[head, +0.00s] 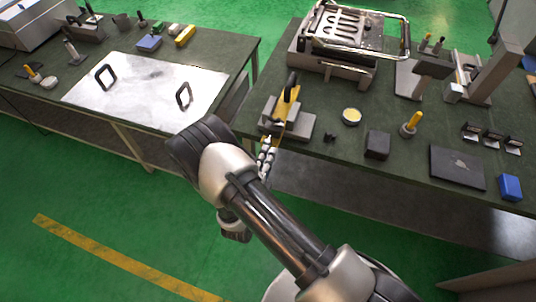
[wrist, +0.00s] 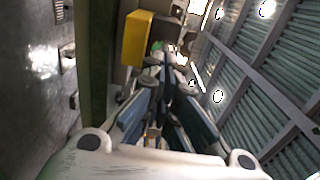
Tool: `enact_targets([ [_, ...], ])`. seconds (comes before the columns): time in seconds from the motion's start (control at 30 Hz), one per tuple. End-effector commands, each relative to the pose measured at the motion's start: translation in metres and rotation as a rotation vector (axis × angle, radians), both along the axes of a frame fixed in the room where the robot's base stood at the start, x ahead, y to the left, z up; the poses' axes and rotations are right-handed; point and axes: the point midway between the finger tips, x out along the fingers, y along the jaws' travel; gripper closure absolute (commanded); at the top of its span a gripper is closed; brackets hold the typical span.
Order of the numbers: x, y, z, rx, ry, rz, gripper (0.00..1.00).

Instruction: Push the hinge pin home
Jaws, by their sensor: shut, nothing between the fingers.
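My gripper (head: 267,147) is at the front left corner of the right bench, just in front of a yellow fixture with a black handle (head: 287,104) on a grey base (head: 301,124). The gripper is shut and empty. In the wrist view its fingers (wrist: 166,62) come together, with a yellow block (wrist: 136,38) just to their left, probably part of that fixture. I cannot tell whether the fingertips touch it. I cannot make out the hinge pin for sure in either view; it may be small or hidden behind the fixture or fingers.
The right bench holds a round yellow-topped dish (head: 351,116), a dark block (head: 377,145), a yellow-handled tool (head: 411,124), a black plate (head: 457,167) and a metal press-like machine (head: 350,42). The left bench carries a metal sheet with two handles (head: 148,92). A gap separates the benches.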

Motion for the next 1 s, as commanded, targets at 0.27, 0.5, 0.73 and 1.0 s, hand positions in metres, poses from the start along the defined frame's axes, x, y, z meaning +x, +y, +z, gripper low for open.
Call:
enact_targets([
  [0.27,0.002,0.0,0.0,0.0,0.0,0.001,1.0],
  [0.5,0.015,-0.006,-0.001,0.002,0.0,-0.004,1.0],
  [0.73,0.037,-0.013,0.0,0.001,0.001,-0.001,1.0],
  [1.0,0.035,-0.013,0.0,0.0,0.001,0.0,1.0],
])
